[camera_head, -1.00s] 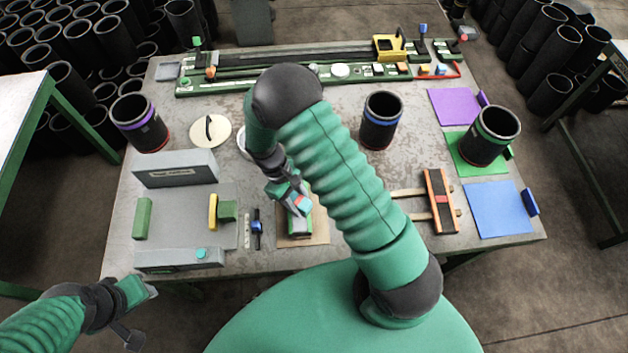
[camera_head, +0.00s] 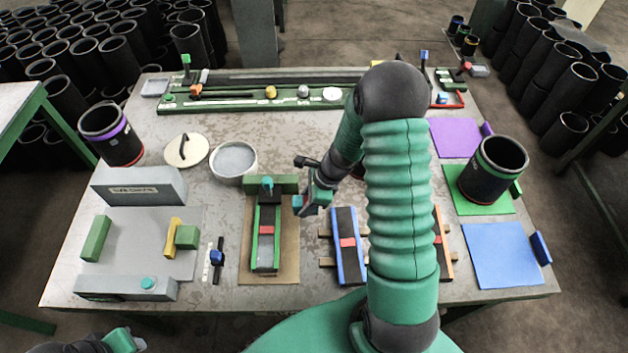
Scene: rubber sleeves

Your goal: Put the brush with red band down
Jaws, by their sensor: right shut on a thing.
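A long green-sided piece with a red band (camera_head: 263,239) lies on a brown mat (camera_head: 287,262), below a green block (camera_head: 284,184) with a teal knob. A blue-edged bar with a red band (camera_head: 347,243) rests on wooden strips to its right. An orange-edged one (camera_head: 441,245) is mostly behind my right arm. I cannot tell which is the named brush. My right gripper (camera_head: 302,205) is shut beside the block's right end; what it grips is hidden. My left gripper (camera_head: 128,342) shows partly at the bottom left edge; its jaws are unclear.
A grey fixture (camera_head: 150,240) stands at left, with a small blue-and-black tool (camera_head: 217,258) beside it. A round metal dish (camera_head: 233,160), a lidded disc (camera_head: 187,149) and a purple-banded sleeve (camera_head: 110,135) stand behind. A green-banded sleeve (camera_head: 493,170) stands on a green mat at right.

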